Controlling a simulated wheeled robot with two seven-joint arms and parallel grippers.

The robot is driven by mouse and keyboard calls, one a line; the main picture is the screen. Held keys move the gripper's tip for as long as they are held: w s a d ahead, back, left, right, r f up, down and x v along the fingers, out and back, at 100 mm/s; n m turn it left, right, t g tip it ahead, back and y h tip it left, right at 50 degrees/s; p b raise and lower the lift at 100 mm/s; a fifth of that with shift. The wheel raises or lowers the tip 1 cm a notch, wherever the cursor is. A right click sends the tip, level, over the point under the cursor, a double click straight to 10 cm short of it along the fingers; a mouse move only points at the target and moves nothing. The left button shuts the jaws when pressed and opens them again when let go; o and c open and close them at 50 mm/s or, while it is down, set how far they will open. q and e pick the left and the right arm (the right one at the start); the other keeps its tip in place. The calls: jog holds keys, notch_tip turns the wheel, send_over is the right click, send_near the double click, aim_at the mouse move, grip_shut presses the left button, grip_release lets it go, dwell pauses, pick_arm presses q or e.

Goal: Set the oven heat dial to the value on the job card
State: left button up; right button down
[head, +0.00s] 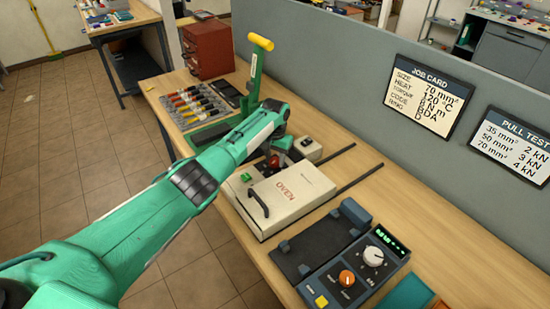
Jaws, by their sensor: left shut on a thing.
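The cream oven (300,203) sits on the bench, its lid lettered OVEN, with a dark handle and a green button (246,177) on its left part. My left arm reaches in from the left. My left gripper (275,161) is at the oven's far left part, shut on a small knob that seems to be the heat dial. The arm and fingers hide most of it, so its setting cannot be read. The job card (429,97) on the grey partition shows HEAT 120 °C. My right gripper is not in view.
A dark device with a white dial (373,256) and an orange knob (346,278) stands in front of the oven. A small cream box (307,148) stands behind the oven. A yellow-handled green tool (256,65), red cabinet (209,49) and tool rack (190,103) are farther back.

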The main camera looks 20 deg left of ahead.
pick_arm(q)
jog(key=m, duration=0.6)
jog(key=shift+m, duration=0.3)
jog(key=m, duration=0.3)
jog(key=shift+m, duration=1.2)
jog(key=o, duration=1)
